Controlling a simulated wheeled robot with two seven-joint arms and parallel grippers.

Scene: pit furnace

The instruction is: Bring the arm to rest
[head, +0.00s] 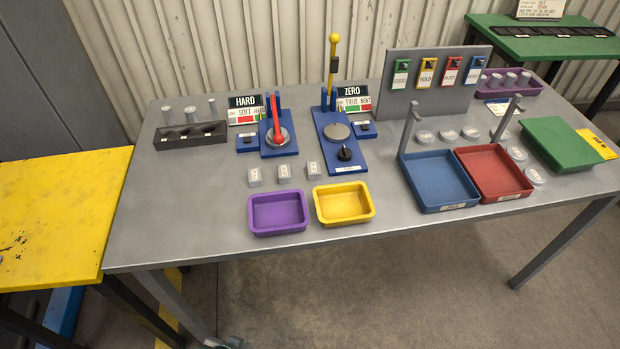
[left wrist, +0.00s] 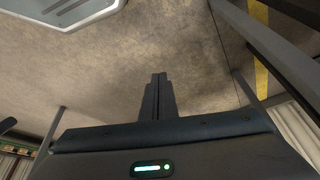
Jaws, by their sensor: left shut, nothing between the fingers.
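My left gripper (left wrist: 158,78) shows in the left wrist view with its two dark fingers together and nothing between them. It is over bare concrete floor (left wrist: 120,70), apart from any object. A green light glows on its housing. In the head view neither gripper can be made out clearly; a small grey part at the bottom edge is too cut off to identify. My right gripper is in neither view.
The grey workbench (head: 150,235) holds a purple tray (head: 278,213), a yellow tray (head: 343,203), a blue tray (head: 440,180), a red tray (head: 493,172) and two blue-based testers. A yellow table (head: 60,210) stands at left. The floor before the bench is clear.

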